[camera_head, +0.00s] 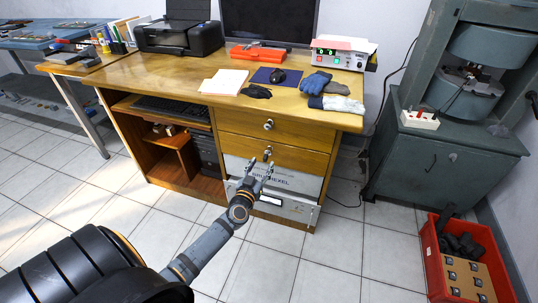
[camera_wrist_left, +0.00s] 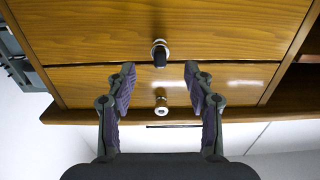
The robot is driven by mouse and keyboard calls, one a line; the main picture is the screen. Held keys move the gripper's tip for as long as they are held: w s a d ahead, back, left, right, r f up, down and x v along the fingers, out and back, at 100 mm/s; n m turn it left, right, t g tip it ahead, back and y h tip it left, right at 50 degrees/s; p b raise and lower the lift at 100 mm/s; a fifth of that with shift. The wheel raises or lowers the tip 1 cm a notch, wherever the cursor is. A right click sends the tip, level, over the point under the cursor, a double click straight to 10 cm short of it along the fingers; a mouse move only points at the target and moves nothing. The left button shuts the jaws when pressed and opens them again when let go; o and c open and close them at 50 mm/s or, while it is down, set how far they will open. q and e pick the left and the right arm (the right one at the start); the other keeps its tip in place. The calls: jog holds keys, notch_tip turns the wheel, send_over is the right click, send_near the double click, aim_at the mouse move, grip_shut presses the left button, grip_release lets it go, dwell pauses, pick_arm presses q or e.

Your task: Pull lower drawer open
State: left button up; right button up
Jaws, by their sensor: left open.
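The lower drawer (camera_head: 260,153) is a wooden front with a round metal knob (camera_head: 267,153), under the upper drawer (camera_head: 280,128) of the desk. Both drawers look shut. My left gripper (camera_head: 262,169) is open and empty in front of the drawer unit. In the head view its fingertips appear just below the lower knob. The left wrist view looks upside down, so the knob near its top (camera_wrist_left: 160,53) appears to be the lower one. The open fingers (camera_wrist_left: 158,74) point toward the fronts, with both knobs seen between them. No contact with a knob is evident. My right gripper is not in view.
A silver panel (camera_head: 300,182) lies below the drawers. The desk top (camera_head: 190,67) holds a printer (camera_head: 180,37), gloves and papers. A grey-green machine cabinet (camera_head: 440,155) and a red crate (camera_head: 432,255) stand at the right. The tiled floor in front is clear.

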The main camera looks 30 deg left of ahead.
aim_at(264, 159)
pick_arm(q)
jog(key=x, duration=0.4)
jog(key=shift+w, duration=0.1)
jog(key=shift+x, duration=0.85)
jog(key=shift+c, duration=0.5)
grip_shut()
jog(key=shift+p+v, duration=0.45)
jog(key=shift+v, duration=1.2)
jog(key=shift+p+v, duration=0.45)
jog(key=shift+v, duration=1.1)
jog(key=shift+p+v, duration=0.3)
jog(key=shift+v, duration=1.05)
